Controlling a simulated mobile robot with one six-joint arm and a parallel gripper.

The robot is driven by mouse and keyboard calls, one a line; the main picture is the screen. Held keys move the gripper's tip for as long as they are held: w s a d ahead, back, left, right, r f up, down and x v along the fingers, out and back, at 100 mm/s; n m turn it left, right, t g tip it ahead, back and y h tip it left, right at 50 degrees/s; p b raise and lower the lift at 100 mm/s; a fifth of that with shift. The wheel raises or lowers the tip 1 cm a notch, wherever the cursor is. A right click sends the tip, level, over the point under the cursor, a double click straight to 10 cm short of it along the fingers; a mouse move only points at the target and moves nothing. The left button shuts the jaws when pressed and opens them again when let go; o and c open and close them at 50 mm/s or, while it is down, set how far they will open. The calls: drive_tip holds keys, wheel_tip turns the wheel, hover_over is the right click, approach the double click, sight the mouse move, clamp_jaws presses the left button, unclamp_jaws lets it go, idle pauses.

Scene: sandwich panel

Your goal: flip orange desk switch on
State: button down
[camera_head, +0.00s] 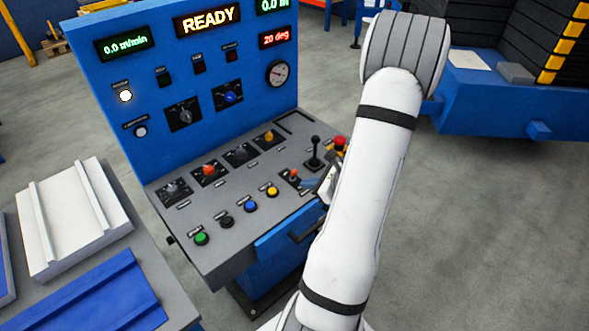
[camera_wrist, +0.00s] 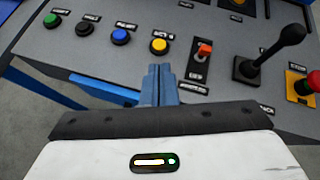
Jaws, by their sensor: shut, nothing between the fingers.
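The orange desk switch (camera_wrist: 204,50) is a small orange lever on a black plate, on the sloping grey desk. It also shows in the head view (camera_head: 294,174), just left of my gripper. My gripper (camera_wrist: 160,70) is shut and empty, its blue-grey fingers pointing at the desk. In the wrist view the fingertips are left of and nearer than the switch, just below the yellow button (camera_wrist: 158,46); I cannot tell whether they touch the desk. In the head view my gripper (camera_head: 308,183) is partly hidden by my arm.
Right of the switch stand a tall black joystick (camera_wrist: 268,50) and a red mushroom button (camera_wrist: 313,82). Blue, black and green buttons lie in a row to the left. Rotary knobs (camera_head: 208,170) sit behind. The upright blue panel's display (camera_head: 208,19) reads READY.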

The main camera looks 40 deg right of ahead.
drive_tip(key=s+d+f+m+h, duration=0.2)
drive_tip(key=s+d+f+m, duration=0.1)
drive_tip(key=d+m, duration=0.1)
drive_tip(key=shift+d+f+t+h, duration=0.2)
drive_tip(key=shift+d+t+h, duration=0.15)
drive_tip(key=shift+d, duration=0.55)
drive_tip(key=p, duration=0.2)
approach(294, 175)
drive_tip(key=f, duration=0.4)
drive_tip(key=shift+w+d+f, duration=0.1)
drive_tip(key=shift+w+f, duration=0.05)
drive_tip(key=shift+w, duration=0.05)
drive_tip(key=shift+w+p, duration=1)
drive_tip(key=shift+w, duration=1.25)
